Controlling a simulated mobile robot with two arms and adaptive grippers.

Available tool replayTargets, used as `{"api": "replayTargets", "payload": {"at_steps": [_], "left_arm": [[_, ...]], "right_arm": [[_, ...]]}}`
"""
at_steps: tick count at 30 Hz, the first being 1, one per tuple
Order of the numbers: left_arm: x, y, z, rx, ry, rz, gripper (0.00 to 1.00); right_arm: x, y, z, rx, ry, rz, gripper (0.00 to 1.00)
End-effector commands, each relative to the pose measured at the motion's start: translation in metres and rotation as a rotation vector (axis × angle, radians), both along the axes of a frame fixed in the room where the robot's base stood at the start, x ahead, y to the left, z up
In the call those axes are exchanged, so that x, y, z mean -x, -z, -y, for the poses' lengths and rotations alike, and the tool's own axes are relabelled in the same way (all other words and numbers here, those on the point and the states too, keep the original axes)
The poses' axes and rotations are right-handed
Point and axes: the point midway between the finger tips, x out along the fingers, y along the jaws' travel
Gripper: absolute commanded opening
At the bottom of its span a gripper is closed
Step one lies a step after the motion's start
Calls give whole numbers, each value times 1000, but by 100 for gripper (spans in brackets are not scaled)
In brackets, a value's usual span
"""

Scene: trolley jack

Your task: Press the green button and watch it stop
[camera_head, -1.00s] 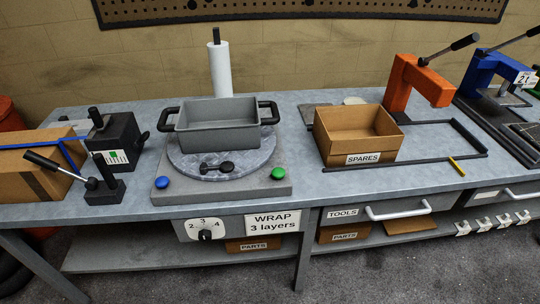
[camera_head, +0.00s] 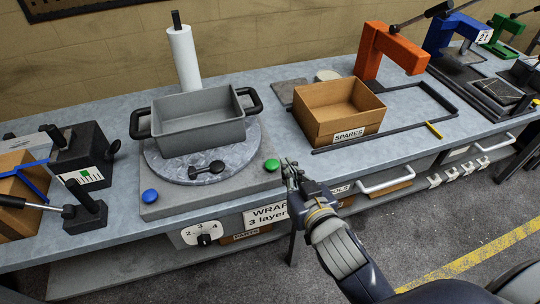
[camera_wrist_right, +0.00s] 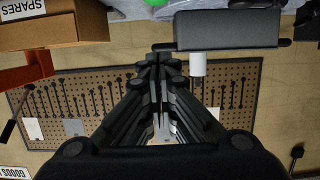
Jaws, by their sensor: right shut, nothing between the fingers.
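The green button (camera_head: 271,165) sits on the front right corner of the grey turntable base (camera_head: 190,202). A blue button (camera_head: 150,195) sits on its front left corner. A grey bin with black handles (camera_head: 198,125) rests on the round turntable plate (camera_head: 235,158). My right gripper (camera_head: 289,170) is shut and empty, just right of the green button in the head view; I cannot tell whether it touches the base. In the right wrist view my shut fingers (camera_wrist_right: 160,70) point toward the upside-down bench, and the grey bin (camera_wrist_right: 228,30) shows there too. My left gripper is not in view.
The SPARES box (camera_head: 335,108) stands right of the turntable, inside a dark frame. An orange press (camera_head: 385,45) is behind it. A dial (camera_head: 204,239) and a WRAP 3 layers label (camera_head: 265,215) are on the bench front. A white roll (camera_head: 184,58) stands behind the bin.

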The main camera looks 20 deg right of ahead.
Motion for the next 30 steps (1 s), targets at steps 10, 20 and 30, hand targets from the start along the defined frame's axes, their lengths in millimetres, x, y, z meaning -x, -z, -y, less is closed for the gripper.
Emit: {"api": "replayTargets", "payload": {"at_steps": [10,20,30], "left_arm": [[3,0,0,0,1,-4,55],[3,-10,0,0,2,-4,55],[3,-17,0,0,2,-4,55]], "right_arm": [[-2,0,0,1,-1,0,0],[-50,10,-2,3,-1,2,0],[-98,39,-3,0,0,-7,0]]}}
